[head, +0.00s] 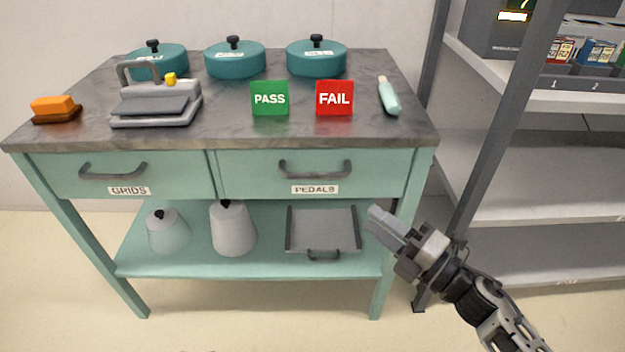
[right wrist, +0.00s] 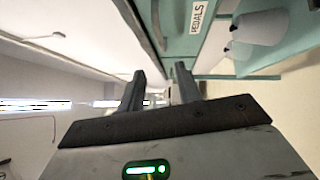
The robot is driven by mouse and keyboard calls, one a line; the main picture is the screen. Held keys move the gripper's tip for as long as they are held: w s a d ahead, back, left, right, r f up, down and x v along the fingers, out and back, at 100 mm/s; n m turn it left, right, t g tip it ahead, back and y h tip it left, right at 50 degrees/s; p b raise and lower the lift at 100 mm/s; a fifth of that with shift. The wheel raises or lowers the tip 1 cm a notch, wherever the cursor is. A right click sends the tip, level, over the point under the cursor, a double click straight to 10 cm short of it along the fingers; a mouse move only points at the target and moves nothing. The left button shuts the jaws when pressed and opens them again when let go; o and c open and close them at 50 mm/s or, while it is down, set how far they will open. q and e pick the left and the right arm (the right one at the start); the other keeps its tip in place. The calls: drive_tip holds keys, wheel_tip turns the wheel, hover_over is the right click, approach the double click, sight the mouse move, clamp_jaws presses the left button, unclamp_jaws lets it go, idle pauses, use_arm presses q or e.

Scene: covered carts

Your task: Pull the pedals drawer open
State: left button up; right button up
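The pedals drawer (head: 385,172) is the right-hand drawer of the green table, and its front is flush with the frame. Its dark bar handle (head: 316,173) sits above a PEDALS label (head: 315,189). My right gripper (head: 376,220) is below and to the right of the handle, apart from it, in front of the table's right leg. In the right wrist view the two fingers of the gripper (right wrist: 160,80) stand apart with nothing between them. The PEDALS label (right wrist: 197,18) shows sideways at the top there. My left gripper is not in view.
The grids drawer (head: 75,178) is at left, also shut. The tabletop (head: 230,135) holds lidded teal pots, a grey press, PASS and FAIL signs. The lower shelf (head: 190,265) holds a grey tray and two pale vessels. A grey shelf rack (head: 500,150) stands close at right.

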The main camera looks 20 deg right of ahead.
sight(314, 173)
drive_tip(key=x, duration=1.6)
drive_tip(key=shift+f, duration=0.1)
drive_tip(key=shift+c, duration=0.3)
clamp_jaws()
